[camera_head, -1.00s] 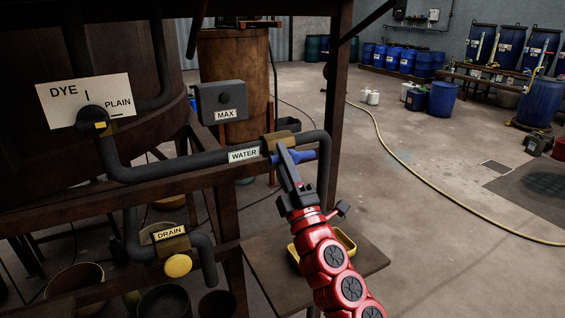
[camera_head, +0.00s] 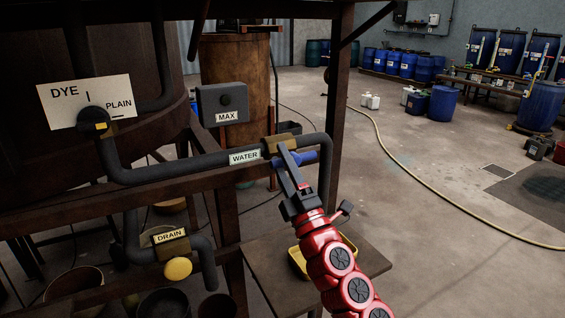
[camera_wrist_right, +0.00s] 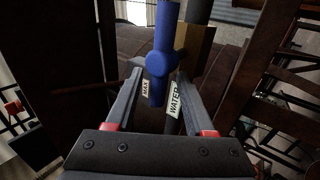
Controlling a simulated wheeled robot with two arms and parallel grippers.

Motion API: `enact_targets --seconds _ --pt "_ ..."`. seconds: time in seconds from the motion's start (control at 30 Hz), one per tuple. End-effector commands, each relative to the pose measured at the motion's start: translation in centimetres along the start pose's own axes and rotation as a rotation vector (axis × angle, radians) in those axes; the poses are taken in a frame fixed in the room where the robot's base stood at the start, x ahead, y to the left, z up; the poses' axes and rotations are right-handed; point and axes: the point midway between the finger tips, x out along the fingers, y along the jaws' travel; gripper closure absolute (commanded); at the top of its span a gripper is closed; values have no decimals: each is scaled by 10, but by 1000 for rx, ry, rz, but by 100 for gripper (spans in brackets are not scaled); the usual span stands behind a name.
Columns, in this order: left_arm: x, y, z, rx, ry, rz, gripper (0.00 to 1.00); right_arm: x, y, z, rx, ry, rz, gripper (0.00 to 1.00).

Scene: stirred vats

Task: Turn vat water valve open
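The water valve has a brass body (camera_head: 280,144) on the dark pipe and a blue handle (camera_head: 308,156) lying roughly along the pipe. A WATER label (camera_head: 244,156) sits just left of it. My right gripper (camera_head: 285,150) reaches up to the handle from below. In the right wrist view the blue handle (camera_wrist_right: 161,60) stands between the two fingers of my right gripper (camera_wrist_right: 160,72), with gaps visible beside its lower end. The fingers are apart; any contact near the tips is unclear. My left gripper is not in view.
A drain valve with a yellow knob (camera_head: 178,268) is below the water pipe. A grey MAX box (camera_head: 222,103) and a DYE/PLAIN sign (camera_head: 87,98) are up left. A rusty rail (camera_head: 150,194) runs under the pipe. A yellow tray (camera_head: 297,262) sits low behind my arm.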

Motion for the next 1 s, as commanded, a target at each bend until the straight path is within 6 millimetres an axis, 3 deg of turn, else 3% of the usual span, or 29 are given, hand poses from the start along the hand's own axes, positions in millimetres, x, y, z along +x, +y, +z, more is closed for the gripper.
enact_targets --seconds 0.27,0.47,1.0 --pt "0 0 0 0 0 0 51 -1 0 1 0 -1 0 47" --pt "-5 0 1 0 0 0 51 -21 -2 2 -2 -4 -2 47" --pt "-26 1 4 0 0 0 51 -148 -2 1 1 -3 -1 47"
